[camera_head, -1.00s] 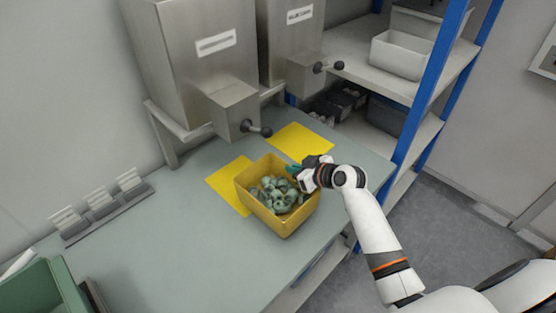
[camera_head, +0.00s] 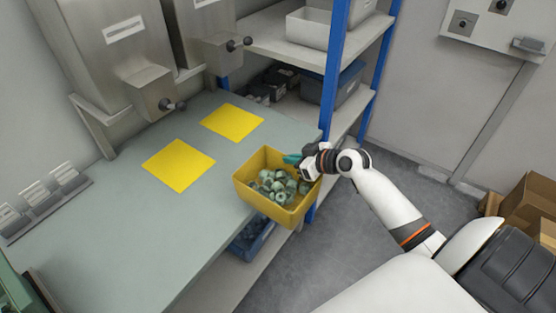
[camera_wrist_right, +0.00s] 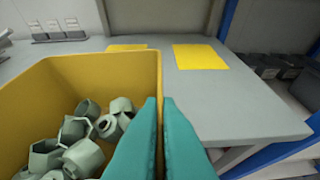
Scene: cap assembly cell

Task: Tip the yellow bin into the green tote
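The yellow bin (camera_head: 271,202) holds several pale green caps (camera_head: 277,186) and hangs at the table's right edge in the head view, partly over the floor side. My right gripper (camera_head: 293,160) has its teal fingers closed on the bin's rim on the right side. In the right wrist view the fingers (camera_wrist_right: 160,110) pinch the wall of the yellow bin (camera_wrist_right: 110,68), with the caps inside at left. The bin looks about upright. The green tote (camera_head: 12,288) is at the lower left corner of the head view, mostly cut off. My left gripper is not in view.
Two yellow mats (camera_head: 179,165) lie bare on the grey table (camera_head: 130,235). Metal dispensers (camera_head: 115,45) stand behind. A rack with blue posts (camera_head: 335,85) stands beyond the table's right end. Cardboard boxes (camera_head: 530,205) are at the far right.

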